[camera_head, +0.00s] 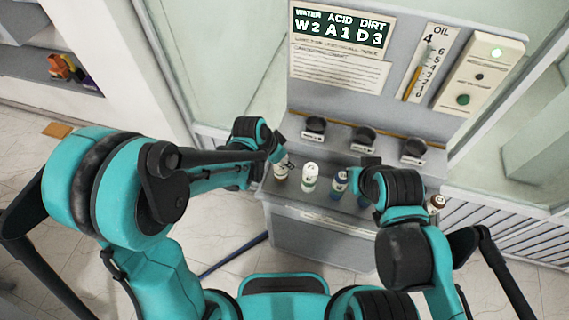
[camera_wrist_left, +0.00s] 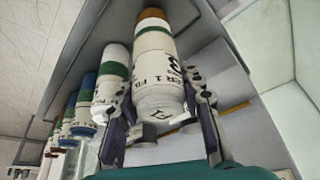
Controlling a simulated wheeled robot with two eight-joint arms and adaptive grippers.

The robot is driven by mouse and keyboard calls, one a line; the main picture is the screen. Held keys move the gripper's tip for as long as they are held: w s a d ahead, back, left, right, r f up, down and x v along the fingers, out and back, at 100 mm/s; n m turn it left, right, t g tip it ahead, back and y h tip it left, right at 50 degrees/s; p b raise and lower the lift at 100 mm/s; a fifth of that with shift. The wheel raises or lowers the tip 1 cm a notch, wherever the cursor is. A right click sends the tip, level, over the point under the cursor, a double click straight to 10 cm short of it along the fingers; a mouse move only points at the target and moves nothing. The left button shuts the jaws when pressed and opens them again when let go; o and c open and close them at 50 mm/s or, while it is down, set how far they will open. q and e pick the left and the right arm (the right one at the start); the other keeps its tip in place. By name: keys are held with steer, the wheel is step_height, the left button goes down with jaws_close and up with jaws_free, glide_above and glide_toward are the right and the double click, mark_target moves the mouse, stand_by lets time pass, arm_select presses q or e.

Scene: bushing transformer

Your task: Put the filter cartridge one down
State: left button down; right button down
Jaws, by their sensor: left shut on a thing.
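My left gripper (camera_head: 277,157) is shut on a white filter cartridge (camera_head: 281,171) at the left end of the cartridge row. In the left wrist view, my gripper's fingers (camera_wrist_left: 160,118) lie on both sides of this cartridge (camera_wrist_left: 156,72).
The grey stand (camera_head: 320,245) carries the row. Three dark round sockets (camera_head: 316,124) sit on the ledge behind. A sign (camera_head: 342,33) reads WATER W2, ACID A1, DIRT D3. A brown-capped cartridge (camera_head: 437,202) is far right.

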arm_select(q)
steer(key=shift+f, duration=1.2)
steer(key=shift+f+b, duration=0.15)
steer(key=shift+b, duration=0.25)
steer(key=c, duration=1)
jaws_free()
